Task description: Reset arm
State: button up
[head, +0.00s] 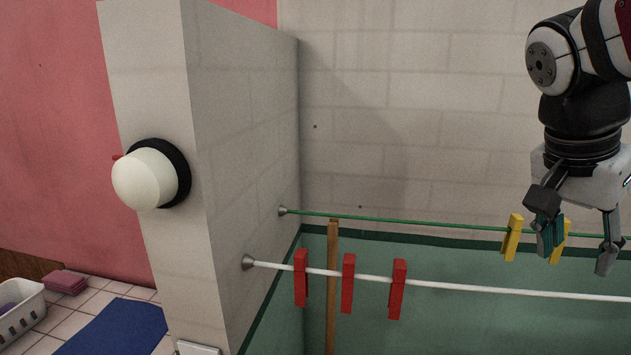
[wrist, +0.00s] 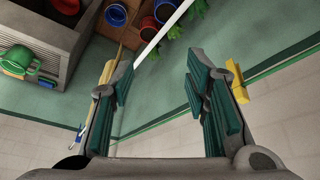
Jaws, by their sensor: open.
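My gripper (head: 577,252) hangs at the right of the head view, fingers pointing down and spread apart with nothing between them. In the wrist view my gripper (wrist: 162,85) is also open and empty, its teal pads facing each other. In the head view it is close to the green line, and one finger partly covers a yellow peg (head: 561,240). A yellow peg (wrist: 237,82) shows just outside the right finger in the wrist view. I cannot tell whether a finger touches it.
Another yellow peg (head: 513,237) is on the green line (head: 400,222). Three red pegs (head: 348,283) hang on the white line (head: 470,286) in front. A pale wall (head: 245,150) with a round white lamp (head: 146,180) stands left. Several pots (wrist: 140,32) are below.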

jog(key=s+a+f+n+t+y, duration=0.2)
jog(key=s+a+f+n, duration=0.1)
jog(key=a+n, duration=0.4)
jog(key=s+a+f+n+t+y, duration=0.2)
jog(key=s+a+f+n, duration=0.1)
jog(key=a+n, duration=0.3)
jog(key=shift+s+a+n+y, duration=0.3)
jog(key=shift+s+a+n, duration=0.1)
jog(key=shift+a, duration=0.5)
